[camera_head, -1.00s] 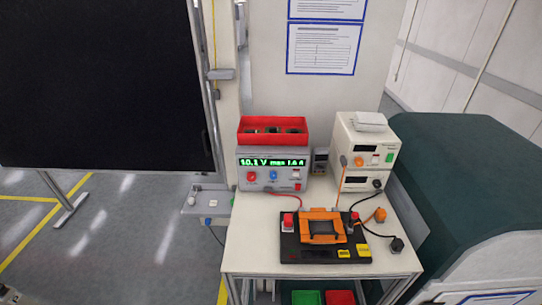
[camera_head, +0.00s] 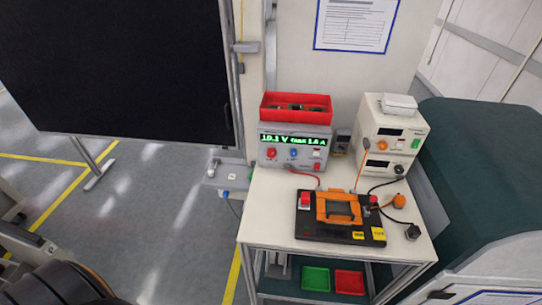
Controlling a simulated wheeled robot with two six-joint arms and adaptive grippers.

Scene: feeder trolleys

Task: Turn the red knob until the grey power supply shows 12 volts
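The grey power supply (camera_head: 262,158) stands at the back left of the white table, with a red tray on top. Its green display (camera_head: 296,140) reads about 10.1 V, with a smaller current figure that is hard to read. The red knob (camera_head: 271,153) is on the left of its front panel, beside a blue knob (camera_head: 293,153). Nothing touches the red knob. Neither of my grippers can be made out in this view.
A black board with an orange fixture (camera_head: 338,207) sits at the table's front. A beige instrument stack (camera_head: 390,136) stands at the right, a red tray (camera_head: 296,107) on the supply. Cables cross the table. Green and red bins (camera_head: 349,282) lie below. Floor at left is open.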

